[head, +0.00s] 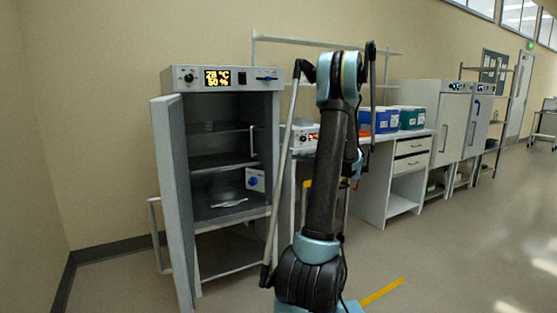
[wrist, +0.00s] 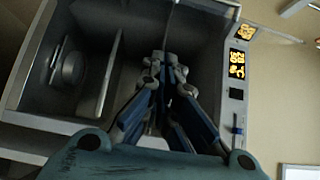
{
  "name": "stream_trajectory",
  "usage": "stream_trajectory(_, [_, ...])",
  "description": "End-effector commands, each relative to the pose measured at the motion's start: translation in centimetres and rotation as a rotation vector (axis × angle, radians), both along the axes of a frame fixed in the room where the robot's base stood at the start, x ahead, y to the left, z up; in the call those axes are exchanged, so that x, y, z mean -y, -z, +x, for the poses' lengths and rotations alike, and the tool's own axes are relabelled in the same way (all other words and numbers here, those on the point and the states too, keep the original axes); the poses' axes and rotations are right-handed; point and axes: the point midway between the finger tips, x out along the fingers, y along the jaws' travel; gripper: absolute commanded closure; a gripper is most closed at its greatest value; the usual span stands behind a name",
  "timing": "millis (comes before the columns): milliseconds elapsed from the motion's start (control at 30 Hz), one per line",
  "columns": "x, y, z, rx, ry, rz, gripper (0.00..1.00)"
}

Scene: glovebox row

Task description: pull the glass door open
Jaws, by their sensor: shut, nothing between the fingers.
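The cabinet (head: 222,78) stands left of centre in the head view, with its solid grey outer door (head: 172,200) swung out to the left. A small upright pale handle (head: 251,141) shows at the right of the opening, apparently on the glass door; the clear pane itself is hard to make out. A white block with a blue knob (head: 253,182) is below it. In the wrist view, my gripper (wrist: 166,68) is shut and empty in front of the cabinet opening. A thin line lies beyond its tips; contact cannot be told. My arm hides the gripper in the head view.
Inside are shelves (head: 222,160) and a pale dish (head: 229,202); a round item (wrist: 73,68) shows in the wrist view. A white bench (head: 376,190) with blue and green boxes stands right of the cabinet. Open floor (head: 440,250) lies at the right.

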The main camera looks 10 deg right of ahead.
Motion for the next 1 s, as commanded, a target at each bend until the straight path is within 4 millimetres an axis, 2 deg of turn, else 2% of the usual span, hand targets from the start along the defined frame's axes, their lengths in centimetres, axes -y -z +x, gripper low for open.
stream_trajectory(167, [-1.7,0.0,0.8,0.0,-0.003,0.001,1.0])
stream_trajectory(633, [-9.1,0.0,4.3,0.0,-0.004,0.0,1.0])
stream_trajectory(800, [-10.5,0.0,2.4,0.0,-0.001,0.0,1.0])
stream_trajectory(1000, [-11.3,0.0,1.3,0.0,0.0,0.0,1.0])
